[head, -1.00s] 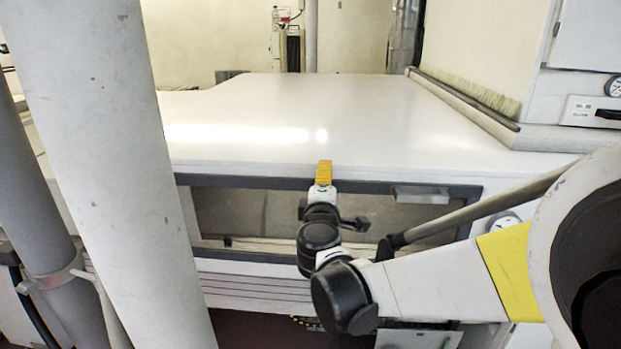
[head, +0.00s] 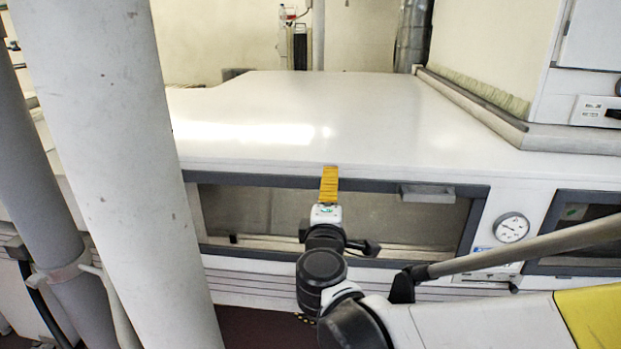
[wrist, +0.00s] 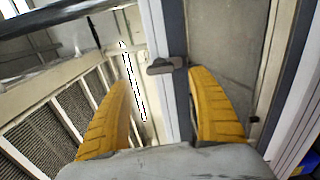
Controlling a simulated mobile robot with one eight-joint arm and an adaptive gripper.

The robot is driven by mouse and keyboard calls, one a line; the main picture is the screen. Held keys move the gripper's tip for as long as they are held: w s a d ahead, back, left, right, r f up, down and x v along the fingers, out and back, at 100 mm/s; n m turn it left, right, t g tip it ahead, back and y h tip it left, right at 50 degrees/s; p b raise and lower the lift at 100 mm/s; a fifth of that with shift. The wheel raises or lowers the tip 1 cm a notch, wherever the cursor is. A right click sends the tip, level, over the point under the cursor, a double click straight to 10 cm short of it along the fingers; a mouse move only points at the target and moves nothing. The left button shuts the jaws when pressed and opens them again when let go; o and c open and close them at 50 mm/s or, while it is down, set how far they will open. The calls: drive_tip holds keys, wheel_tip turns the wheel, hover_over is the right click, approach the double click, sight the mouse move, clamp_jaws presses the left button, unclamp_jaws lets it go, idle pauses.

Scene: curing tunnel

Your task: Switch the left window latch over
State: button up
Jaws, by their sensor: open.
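A dark grey latch (wrist: 167,65) shows in the wrist view on the pale edge of the window frame (wrist: 160,28). It lies crosswise, between the yellow fingertips of my gripper (wrist: 158,78). The fingers are spread and hold nothing; I cannot tell whether either touches the latch. In the head view my gripper (head: 329,184) is in front of the upper part of the left window (head: 265,210). A grey block (head: 428,193) sits at the top right of that window's frame; I cannot tell whether it is the same latch.
A round dial (head: 511,228) and a second dark-framed window (head: 588,235) are to the right. A thick pale post (head: 110,150) stands at the left. The wide white machine top (head: 300,120) is bare. Slatted vents (wrist: 55,130) show in the wrist view.

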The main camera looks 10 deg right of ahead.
drive_tip(key=v, duration=0.4)
drive_tip(key=shift+s+a, duration=0.1)
drive_tip(key=shift+s, duration=0.2)
drive_tip(key=s+d+f+m+g+b, duration=0.2)
drive_tip(key=s+d+f+m+g, duration=0.5)
drive_tip(key=s+d+f+m, duration=0.3)
drive_tip(key=s+a+f+m+g+y+b, duration=0.1)
drive_tip(key=s+a+f+m+g+y, duration=0.2)
drive_tip(key=s, duration=0.5)
drive_tip(key=a+f+m+y, duration=0.1)
drive_tip(key=a+f+y, duration=0.1)
drive_tip(key=a+f, duration=0.1)
drive_tip(key=shift+s+a+m+y, duration=0.3)
drive_tip(key=shift+s, duration=0.05)
drive_tip(key=shift+d, duration=0.1)
